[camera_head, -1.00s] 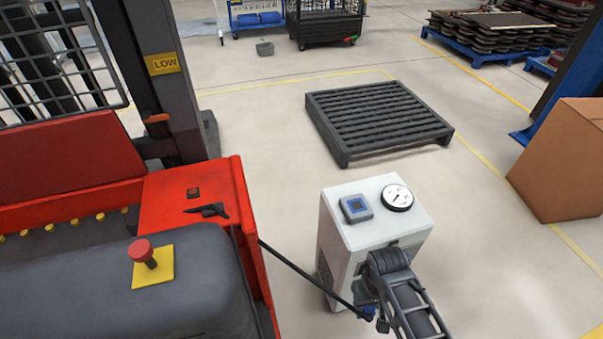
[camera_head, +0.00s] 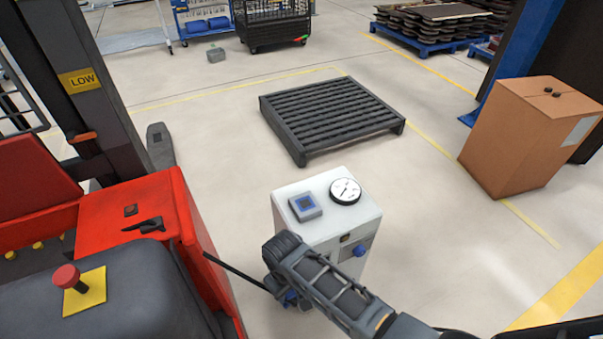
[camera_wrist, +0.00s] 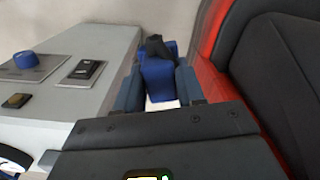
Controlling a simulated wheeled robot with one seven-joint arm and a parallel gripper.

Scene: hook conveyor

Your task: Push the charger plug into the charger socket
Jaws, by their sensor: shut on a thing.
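My gripper (camera_wrist: 160,88) is shut on the blue charger plug (camera_wrist: 157,78), which sits between its two fingers in the wrist view. A black cable end shows beyond the plug. The white charger cabinet (camera_head: 325,208) stands in the middle of the head view and at left in the wrist view. Its front panel carries a dark rectangular fitting (camera_wrist: 82,71) that looks like the charger socket, and a blue knob (camera_wrist: 24,60). The plug is apart from that fitting, to its right in the wrist view. In the head view my arm hides most of the plug and the lower panel.
A red and grey truck (camera_head: 130,220) stands close at left, with a black cable (camera_head: 235,270) running from it toward my gripper. A dark pallet (camera_head: 330,115) lies behind the charger. A cardboard box (camera_head: 525,140) stands at right. Floor right of the charger is clear.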

